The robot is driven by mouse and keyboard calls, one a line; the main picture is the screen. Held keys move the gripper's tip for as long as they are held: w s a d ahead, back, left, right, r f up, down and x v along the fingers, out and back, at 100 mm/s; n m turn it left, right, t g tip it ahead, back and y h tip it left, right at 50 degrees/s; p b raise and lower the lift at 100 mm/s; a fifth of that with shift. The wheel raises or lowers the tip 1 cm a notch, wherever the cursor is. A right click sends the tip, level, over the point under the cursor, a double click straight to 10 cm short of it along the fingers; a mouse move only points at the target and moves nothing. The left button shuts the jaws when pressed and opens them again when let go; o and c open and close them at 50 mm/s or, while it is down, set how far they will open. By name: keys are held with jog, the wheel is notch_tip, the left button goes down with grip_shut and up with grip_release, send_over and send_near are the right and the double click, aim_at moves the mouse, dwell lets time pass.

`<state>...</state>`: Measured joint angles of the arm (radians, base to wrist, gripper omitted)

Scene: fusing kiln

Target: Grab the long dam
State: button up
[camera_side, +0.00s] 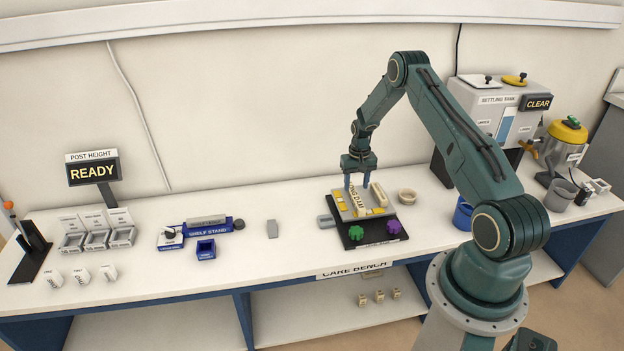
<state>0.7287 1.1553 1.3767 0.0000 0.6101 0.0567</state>
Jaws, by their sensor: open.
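My gripper (361,185) points down over the black-based fixture (354,241), its two fingers apart. A pale bar with dark lettering (357,203) lies on the fixture's light plate, below and between the fingers; the lettering is too small to read surely, but it may be the long dam. A cream bar (379,194) lies just right of the fingers. I cannot tell whether the fingertips touch anything or how far down beside the lettered bar they reach.
Yellow pieces sit on the plate; a green knob (356,233) and a purple knob (394,227) are at its front. A small bowl (407,196) and blue cup (463,214) stand right.

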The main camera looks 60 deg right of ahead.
aim_at(355, 195)
jog(key=shift+f, duration=0.15)
jog(key=shift+d+f, duration=0.1)
jog(key=shift+f, duration=2.45)
jog(key=shift+c, duration=0.4)
grip_shut()
